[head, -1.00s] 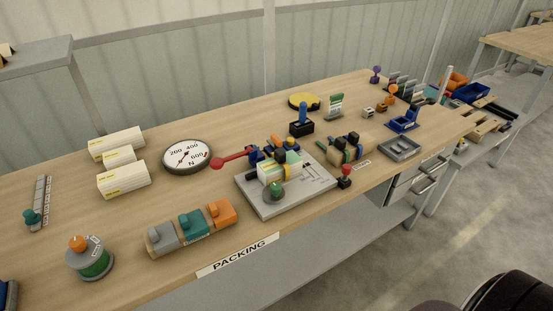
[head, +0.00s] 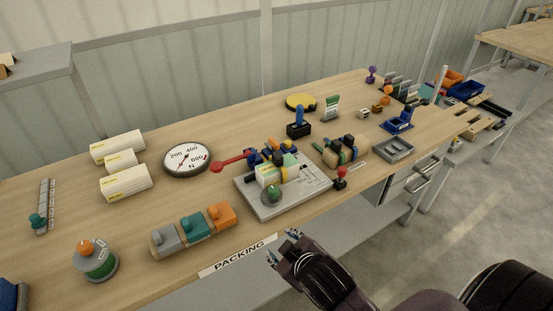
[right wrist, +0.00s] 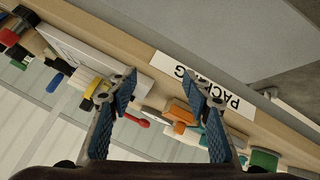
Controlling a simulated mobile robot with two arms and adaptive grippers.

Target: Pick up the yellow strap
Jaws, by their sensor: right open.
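A yellow strap (head: 283,173) appears as a narrow band on the pale, green-topped box (head: 268,178), which stands on the grey plate (head: 305,196) mid-bench. Its ends are too small to make out. In the right wrist view a yellow patch (right wrist: 93,88) shows beside the left finger; I cannot tell if it is the same strap. My right gripper (head: 283,246) is off the bench's front edge, near the PACKING label, apart from the box. In the right wrist view my right gripper (right wrist: 161,86) is open and empty. My left gripper is out of view.
A red-knobbed lever (head: 230,162) sticks out left of the plate. A small red-knobbed joystick (head: 340,178) stands at its right. Grey, teal and orange blocks (head: 195,230) lie at the front edge. A round dial (head: 187,159) lies behind them.

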